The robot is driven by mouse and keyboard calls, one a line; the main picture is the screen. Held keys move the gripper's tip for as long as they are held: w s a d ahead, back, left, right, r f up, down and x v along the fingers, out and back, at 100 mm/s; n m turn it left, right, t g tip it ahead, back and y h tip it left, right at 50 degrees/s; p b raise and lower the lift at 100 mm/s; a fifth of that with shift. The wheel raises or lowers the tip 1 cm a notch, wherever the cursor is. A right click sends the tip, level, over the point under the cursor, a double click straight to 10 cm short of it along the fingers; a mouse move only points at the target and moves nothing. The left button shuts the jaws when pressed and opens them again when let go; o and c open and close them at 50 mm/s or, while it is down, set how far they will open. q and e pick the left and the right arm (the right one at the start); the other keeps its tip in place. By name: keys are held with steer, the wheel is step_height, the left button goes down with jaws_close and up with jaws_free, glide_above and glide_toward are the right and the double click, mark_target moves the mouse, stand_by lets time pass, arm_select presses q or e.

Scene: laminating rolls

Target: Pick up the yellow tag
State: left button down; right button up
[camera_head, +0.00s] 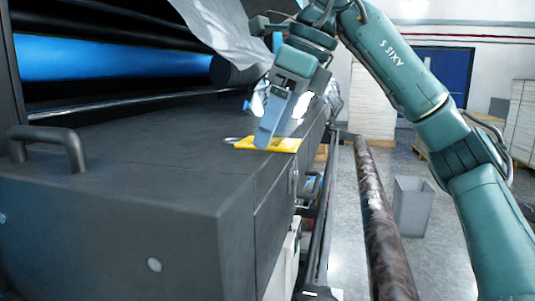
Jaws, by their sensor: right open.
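The yellow tag (283,145) lies flat on the dark top of the laminating machine (150,155), close to its right edge. A small pale loop or end shows at the tag's left. My right gripper (268,138) points down over the tag. Its near blue-grey finger covers the middle of the tag, and the other finger is mostly hidden behind it. The jaws are open. I cannot tell whether the fingertip touches the tag. My left gripper does not show.
A black handle (48,142) stands up from the machine top at left. Clear film (215,30) hangs behind the gripper, near a blue roller (110,60). A long dark roll (380,225) runs along the right side. A grey bin (412,205) stands on the floor.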

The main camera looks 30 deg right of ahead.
steer(key=shift+a+f, duration=0.1)
steer(key=shift+f, duration=0.1)
steer(key=shift+f, duration=0.1)
steer(key=c, duration=1.1)
